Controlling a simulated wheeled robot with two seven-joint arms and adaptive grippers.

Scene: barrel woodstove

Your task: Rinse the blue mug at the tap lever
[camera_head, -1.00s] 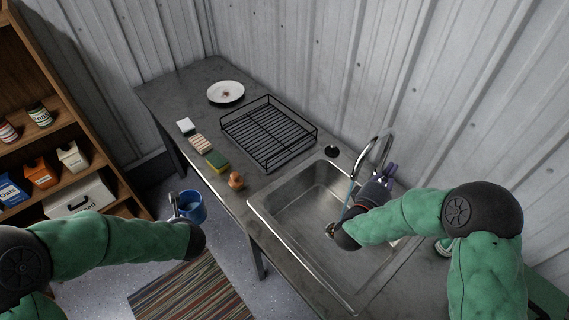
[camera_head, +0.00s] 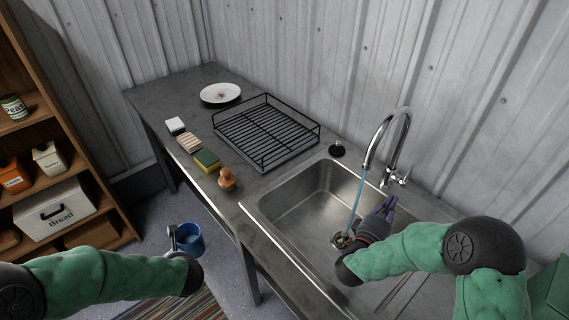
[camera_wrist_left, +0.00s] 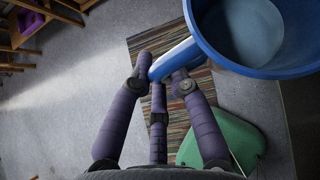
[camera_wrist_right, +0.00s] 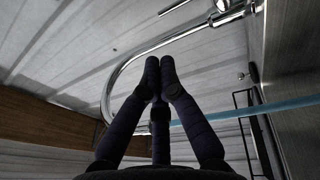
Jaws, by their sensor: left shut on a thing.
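The blue mug (camera_head: 189,240) hangs in front of the counter, over the floor, in the head view. My left gripper (camera_head: 174,236) is shut on its handle; the left wrist view shows the fingers (camera_wrist_left: 165,80) on the handle and the mug's open rim (camera_wrist_left: 245,30) at upper right. The chrome tap (camera_head: 375,140) stands behind the sink, with its tap lever (camera_head: 400,181) on the right of its base. A blue stream of water (camera_head: 356,196) falls from the spout. My right gripper (camera_head: 388,208) is empty, fingertips together, over the sink below the lever.
The steel sink (camera_head: 262,213) is set in the grey counter (camera_head: 185,90). A black dish rack (camera_head: 265,135), a plate (camera_head: 220,93), a sponge (camera_head: 207,160) and a wooden-knobbed brush (camera_head: 227,180) lie left of it. A shelf (camera_head: 95,190) stands at far left. The sink's left part is clear.

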